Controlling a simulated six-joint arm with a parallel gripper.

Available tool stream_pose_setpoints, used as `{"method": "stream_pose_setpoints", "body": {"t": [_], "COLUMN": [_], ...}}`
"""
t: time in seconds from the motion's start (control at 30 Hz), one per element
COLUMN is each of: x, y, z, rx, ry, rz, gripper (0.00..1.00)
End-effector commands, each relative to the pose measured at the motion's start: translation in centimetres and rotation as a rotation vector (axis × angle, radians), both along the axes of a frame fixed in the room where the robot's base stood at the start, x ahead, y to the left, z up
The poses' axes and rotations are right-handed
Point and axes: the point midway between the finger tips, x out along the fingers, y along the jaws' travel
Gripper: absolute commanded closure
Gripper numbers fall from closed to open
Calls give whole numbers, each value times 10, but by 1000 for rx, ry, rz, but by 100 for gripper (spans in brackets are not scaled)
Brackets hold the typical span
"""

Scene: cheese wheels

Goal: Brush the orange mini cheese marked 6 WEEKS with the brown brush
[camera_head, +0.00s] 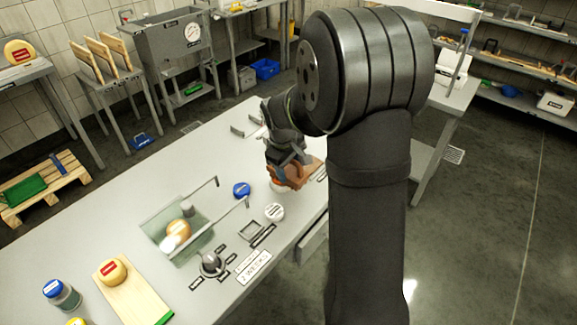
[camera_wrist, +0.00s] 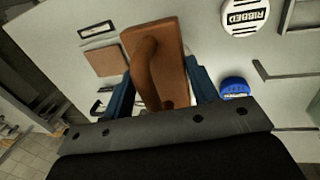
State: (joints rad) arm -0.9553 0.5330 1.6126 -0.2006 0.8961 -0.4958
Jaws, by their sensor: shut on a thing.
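My gripper (camera_head: 285,160) is shut on the brown brush (camera_head: 292,176), over the far right part of the table. In the wrist view the brush (camera_wrist: 155,60) sits between the two blue fingers of my gripper (camera_wrist: 158,88), its curved handle toward the camera. An orange cheese (camera_head: 179,229) with a pale part at its lower left lies on a greenish glassy sheet, well left of the gripper. A yellow-orange cheese (camera_head: 111,270) with a red label sits on a wooden board at the front left. I cannot read the marking on either cheese.
A white disc (camera_head: 274,212) marked RIBBED and a blue disc (camera_head: 241,189) lie near the gripper. Thin metal rails stand around the glassy sheet (camera_head: 158,238). A dark knob (camera_head: 210,263) and a 2 WEEKS sign (camera_head: 254,267) are at the front. The table's back middle is clear.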

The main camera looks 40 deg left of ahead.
Motion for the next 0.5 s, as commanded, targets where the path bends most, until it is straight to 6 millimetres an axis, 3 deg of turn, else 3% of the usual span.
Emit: {"method": "stream_pose_setpoints", "body": {"t": [0.5], "x": [0], "y": [48], "z": [-1], "rx": [1], "ry": [0], "rz": [1], "gripper": [68]}}
